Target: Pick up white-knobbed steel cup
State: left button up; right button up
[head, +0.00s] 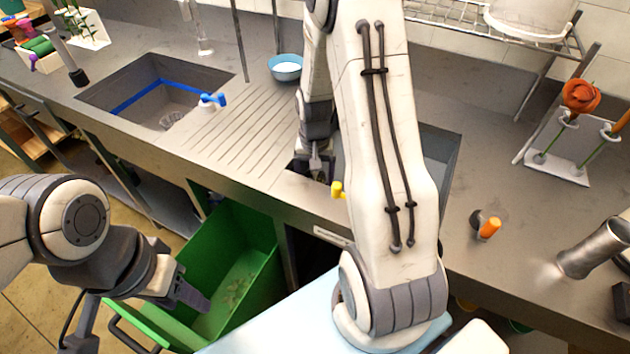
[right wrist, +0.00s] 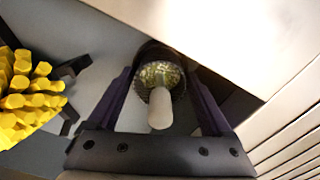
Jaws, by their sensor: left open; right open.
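The white-knobbed steel cup shows in the right wrist view, with its white knob (right wrist: 160,108) pointing towards the camera and its shiny, patterned metal cup (right wrist: 162,75) behind it. My right gripper (right wrist: 160,85) is open, with one dark finger on each side of the cup; I cannot tell whether they touch it. In the head view my right gripper (head: 316,168) is at the left edge of the right basin, and the cup cannot be made out there. My left gripper (head: 188,296) is open and empty over the green bin.
A yellow bundle (right wrist: 25,95) stands left of my right gripper. A pale surface (right wrist: 230,35) and ribbed drainboard (right wrist: 295,125) lie close by. The left sink (head: 150,95), blue bowl (head: 286,67), orange-handled item (head: 489,228) and metal cylinder (head: 590,248) are farther off.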

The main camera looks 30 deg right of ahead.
jog(key=shift+f, duration=0.35)
jog(key=c, duration=1.2)
jog(key=shift+r, duration=0.15)
